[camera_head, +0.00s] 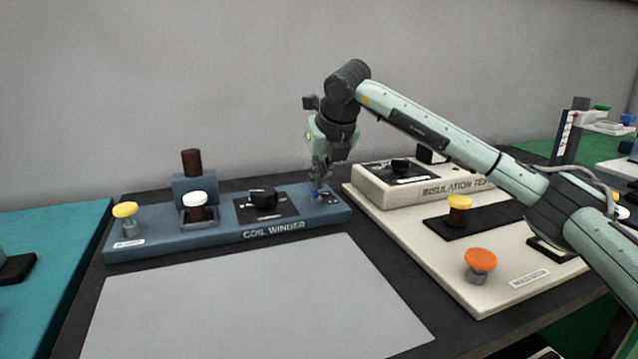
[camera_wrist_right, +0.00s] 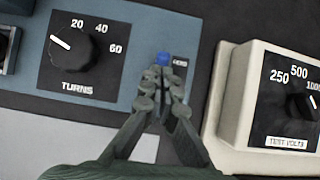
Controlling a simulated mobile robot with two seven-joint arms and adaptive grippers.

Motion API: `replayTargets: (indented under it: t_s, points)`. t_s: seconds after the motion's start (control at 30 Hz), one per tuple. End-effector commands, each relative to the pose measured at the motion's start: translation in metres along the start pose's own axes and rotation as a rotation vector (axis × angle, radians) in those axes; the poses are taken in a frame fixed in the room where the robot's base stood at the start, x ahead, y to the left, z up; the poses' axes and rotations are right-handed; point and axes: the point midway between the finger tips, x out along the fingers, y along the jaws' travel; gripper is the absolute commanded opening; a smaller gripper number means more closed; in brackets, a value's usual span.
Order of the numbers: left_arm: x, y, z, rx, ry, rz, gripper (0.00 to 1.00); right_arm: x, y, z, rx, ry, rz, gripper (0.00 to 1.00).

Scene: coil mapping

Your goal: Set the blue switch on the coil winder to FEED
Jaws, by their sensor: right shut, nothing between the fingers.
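The coil winder (camera_head: 225,236) is a long blue-grey panel on the dark table. Its blue switch (camera_head: 315,194) is at the panel's right end, beside a small dark label plate. My right gripper (camera_head: 318,182) points down at the switch, its fingers shut and empty. In the right wrist view the blue switch (camera_wrist_right: 162,59) shows just beyond the fingertips of the right gripper (camera_wrist_right: 160,74). I cannot tell whether they touch. The label plate (camera_wrist_right: 180,66) is partly hidden by the fingers, and the switch's setting cannot be read. My left gripper is not in view.
The black TURNS knob (camera_head: 263,198) is left of the switch. A cream insulation tester (camera_head: 440,262) stands close on the right, with yellow and orange buttons. A grey sheet (camera_head: 258,300) lies in front, flat and clear. A teal mat (camera_head: 55,270) is at the left.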

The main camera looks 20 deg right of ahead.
Motion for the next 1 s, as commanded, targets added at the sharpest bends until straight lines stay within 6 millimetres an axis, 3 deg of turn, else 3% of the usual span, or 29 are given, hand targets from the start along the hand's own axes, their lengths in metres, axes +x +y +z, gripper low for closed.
replayTargets:
  t_s: [0.57, 1.0]
  points:
    - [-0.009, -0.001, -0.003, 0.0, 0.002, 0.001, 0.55, -0.014, 0.0, 0.009, 0.0, -0.001, 0.0, 0.0]
    - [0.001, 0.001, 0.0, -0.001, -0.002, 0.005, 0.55, -0.014, 0.0, 0.008, 0.0, 0.0, 0.0, 0.0]
